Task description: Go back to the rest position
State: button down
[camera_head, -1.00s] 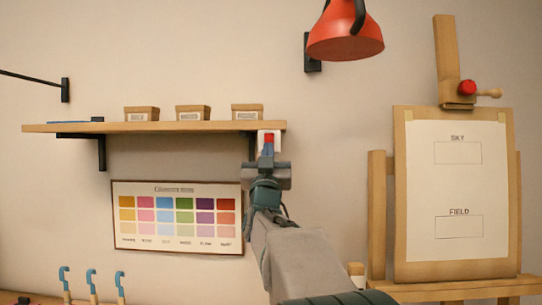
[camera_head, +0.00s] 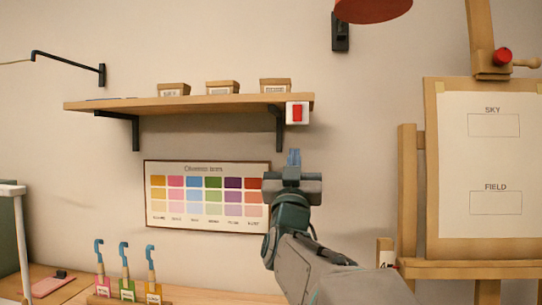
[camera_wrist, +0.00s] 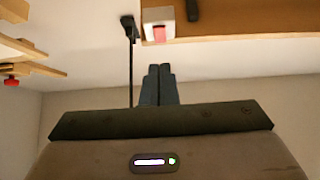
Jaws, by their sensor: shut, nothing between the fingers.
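My gripper (camera_head: 294,157) is raised in front of the wall, just below and left of a red switch (camera_head: 297,113) on a white plate at the shelf's right end. In the wrist view my gripper (camera_wrist: 158,70) has its two dark fingers together with nothing between them. The switch (camera_wrist: 158,34) also shows there, above the fingertips and apart from them.
A wooden shelf (camera_head: 190,105) with several small boxes is on the wall. A colour chart (camera_head: 207,196) hangs below it. An easel (camera_head: 408,195) with a SKY and FIELD sheet (camera_head: 495,160) stands right. Blue-hooked tools (camera_head: 125,262) stand on the table at lower left.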

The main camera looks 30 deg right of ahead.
dwell(0.4)
jog(key=a+f+n+g+y+p, duration=0.15)
jog(key=a+f+y, duration=0.25)
jog(key=f, duration=0.4)
jog(key=w+a+f+n+g+y, duration=0.1)
jog(key=a+f+n+g+y, duration=0.15)
jog(key=a+f+y, duration=0.35)
jog(key=a+f+n+g+y+p, duration=0.1)
jog(key=a+f+n+g+y, duration=0.15)
jog(key=f, duration=0.65)
jog(key=s+a+f+g+y, duration=0.1)
jog(key=s+a+f+g, duration=0.2)
jog(key=s+f+g, duration=0.3)
jog(key=s+a+f+g+y+p, duration=0.1)
jog(key=s+a+f+g, duration=0.2)
jog(key=s+f, duration=0.9)
jog(key=s+g, duration=0.2)
jog(key=g, duration=0.1)
jog(key=shift+s, duration=0.25)
